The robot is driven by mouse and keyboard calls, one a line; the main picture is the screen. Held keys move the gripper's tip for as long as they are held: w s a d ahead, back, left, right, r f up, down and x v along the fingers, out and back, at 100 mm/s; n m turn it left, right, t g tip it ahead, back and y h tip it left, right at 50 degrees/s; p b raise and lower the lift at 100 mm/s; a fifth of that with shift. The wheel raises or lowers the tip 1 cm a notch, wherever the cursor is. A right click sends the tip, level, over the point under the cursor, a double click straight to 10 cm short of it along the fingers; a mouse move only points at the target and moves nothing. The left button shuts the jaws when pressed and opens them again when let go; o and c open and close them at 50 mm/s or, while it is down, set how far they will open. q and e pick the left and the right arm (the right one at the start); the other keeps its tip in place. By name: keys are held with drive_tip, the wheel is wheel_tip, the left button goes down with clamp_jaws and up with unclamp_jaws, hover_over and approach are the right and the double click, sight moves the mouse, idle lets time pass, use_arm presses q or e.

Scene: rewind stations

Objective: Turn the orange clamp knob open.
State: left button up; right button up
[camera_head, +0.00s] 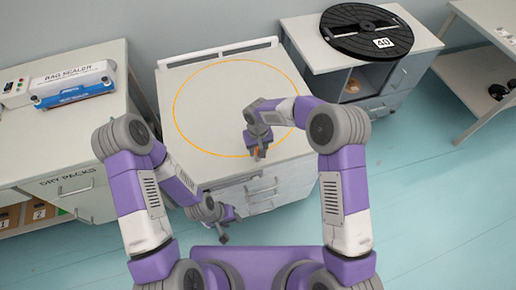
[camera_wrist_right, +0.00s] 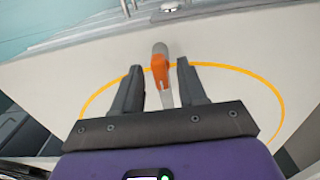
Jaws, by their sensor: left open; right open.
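The orange clamp knob (camera_wrist_right: 160,68) shows in the right wrist view, between and just beyond the fingertips of my right gripper (camera_wrist_right: 159,75). A grey cylindrical end and a pale flat strip show along with it. The right gripper is open, with one finger on each side of the knob; I cannot tell whether they touch it. In the head view a small bit of orange (camera_head: 257,152) shows at the right gripper (camera_head: 260,148), which hides most of it. My left gripper (camera_head: 222,235) is open and empty, low in front of the cabinet.
A bag sealer (camera_head: 72,84) stands on the left counter (camera_head: 60,135). A black disc labelled 40 (camera_head: 350,28) lies on the right cabinet (camera_head: 425,40). Floor at right is clear.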

clamp_jaws()
idle(0.5)
